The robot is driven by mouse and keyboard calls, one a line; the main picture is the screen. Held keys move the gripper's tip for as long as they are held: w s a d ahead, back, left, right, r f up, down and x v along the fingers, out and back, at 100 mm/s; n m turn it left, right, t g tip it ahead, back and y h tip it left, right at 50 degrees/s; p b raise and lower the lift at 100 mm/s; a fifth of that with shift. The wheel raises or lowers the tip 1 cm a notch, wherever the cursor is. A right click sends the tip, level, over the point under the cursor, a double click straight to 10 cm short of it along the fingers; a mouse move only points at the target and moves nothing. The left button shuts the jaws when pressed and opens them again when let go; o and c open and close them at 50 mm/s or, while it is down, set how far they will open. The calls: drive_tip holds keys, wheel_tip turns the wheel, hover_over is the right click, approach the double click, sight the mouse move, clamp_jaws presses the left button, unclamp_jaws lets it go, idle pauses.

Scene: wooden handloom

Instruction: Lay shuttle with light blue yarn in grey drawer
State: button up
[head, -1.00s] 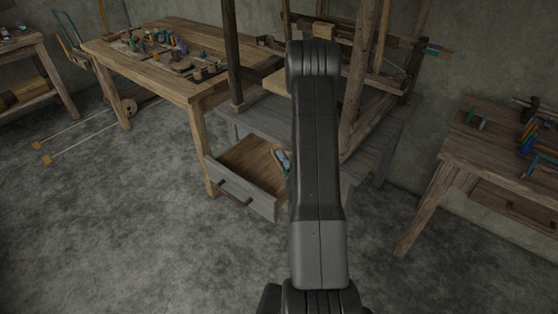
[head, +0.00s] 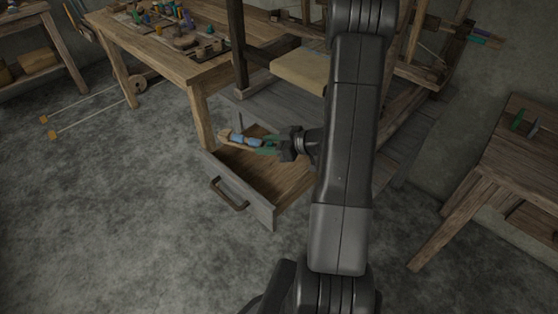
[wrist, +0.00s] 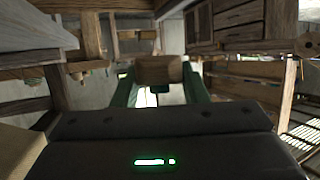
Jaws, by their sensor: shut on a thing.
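The grey drawer (head: 237,187) stands open under the loom, with a dark handle on its front and a bare wooden floor inside. The shuttle with light blue yarn (head: 243,140) is a slim wooden piece lying across the drawer's far left part in the head view. My gripper (head: 266,145) has green fingers shut on the shuttle's right end. I cannot tell whether the shuttle touches the drawer floor. In the wrist view, the wooden end of the shuttle (wrist: 158,70) sits between the green fingers, and the rest of it is hidden.
A workbench (head: 170,62) with several small coloured items stands left of the drawer. The loom's bench board (head: 300,70) and posts rise just behind it. Another wooden table (head: 500,165) is at the right. The floor in front of the drawer is clear.

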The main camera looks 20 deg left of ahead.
wheel_tip(320, 180, down, 9)
drive_tip(key=b, duration=0.1)
idle(0.4)
drive_tip(key=shift+f, duration=0.1)
drive_tip(key=shift+f+b, duration=0.6)
drive_tip(key=shift+f, duration=0.05)
drive_tip(key=o, duration=1.1)
drive_tip(key=shift+c, duration=0.2)
